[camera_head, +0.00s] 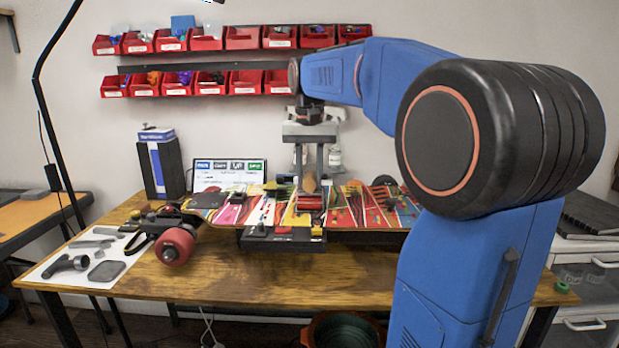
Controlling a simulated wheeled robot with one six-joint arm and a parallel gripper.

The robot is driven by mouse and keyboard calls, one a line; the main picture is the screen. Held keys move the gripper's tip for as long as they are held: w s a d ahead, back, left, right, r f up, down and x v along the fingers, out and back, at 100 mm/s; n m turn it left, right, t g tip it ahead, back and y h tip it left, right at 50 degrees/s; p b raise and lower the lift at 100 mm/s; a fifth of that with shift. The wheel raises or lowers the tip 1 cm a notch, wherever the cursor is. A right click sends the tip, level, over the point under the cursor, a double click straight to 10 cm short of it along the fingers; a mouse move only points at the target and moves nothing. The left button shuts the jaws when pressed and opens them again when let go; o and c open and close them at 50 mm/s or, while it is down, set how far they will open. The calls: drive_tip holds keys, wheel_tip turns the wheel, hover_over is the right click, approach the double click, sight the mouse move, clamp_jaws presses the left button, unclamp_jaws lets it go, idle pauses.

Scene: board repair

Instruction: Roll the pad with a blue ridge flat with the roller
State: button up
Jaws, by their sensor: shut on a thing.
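My gripper (309,178) points straight down over the middle of the skateboard deck, its two fingers shut on the wooden handle of the roller. The roller (311,203) has a red drum, which sits at deck level under the fingers; I cannot tell whether it presses on the surface. The colourful deck (346,207) lies across a dark stand on the workbench. A yellow patch (292,217) shows beside and in front of the drum. I cannot make out a blue ridge; the pad may be hidden behind the roller or too small to tell.
A red wheel (175,246) sticks out at the deck's left end. Small dark parts stand on the deck. Tools lie on a white mat (50,255) at left. My arm hides the bench's right side. The wooden bench front (270,280) is clear.

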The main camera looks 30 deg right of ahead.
sight(310, 173)
drive_tip(key=shift+w+d+r, duration=0.1)
drive_tip(key=shift+w+d, duration=0.5)
drive_tip(key=shift+w, duration=0.3)
drive_tip(key=shift+w+d+f, duration=0.1)
drive_tip(key=shift+w+d, duration=0.5)
drive_tip(key=shift+w, duration=0.3)
drive_tip(key=shift+w+d+r, duration=0.1)
drive_tip(key=shift+w+d, duration=0.5)
drive_tip(key=shift+w, duration=0.3)
drive_tip(key=shift+s+a, duration=0.45)
drive_tip(key=shift+s, duration=0.25)
drive_tip(key=shift+s+a, duration=0.45)
drive_tip(key=shift+s, duration=0.2)
drive_tip(key=shift+s+a, duration=0.1)
drive_tip(key=shift+s+a, duration=0.4)
drive_tip(key=shift+s, duration=0.2)
drive_tip(key=shift+s+a, duration=0.4)
drive_tip(key=shift+s, duration=0.2)
drive_tip(key=shift+w+d, duration=0.45)
drive_tip(key=shift+w, duration=0.25)
drive_tip(key=shift+w+d, duration=0.45)
drive_tip(key=shift+w, duration=0.2)
drive_tip(key=shift+w+d, duration=0.45)
drive_tip(key=shift+w, duration=0.2)
drive_tip(key=shift+w+d, duration=0.45)
drive_tip(key=shift+w, duration=0.2)
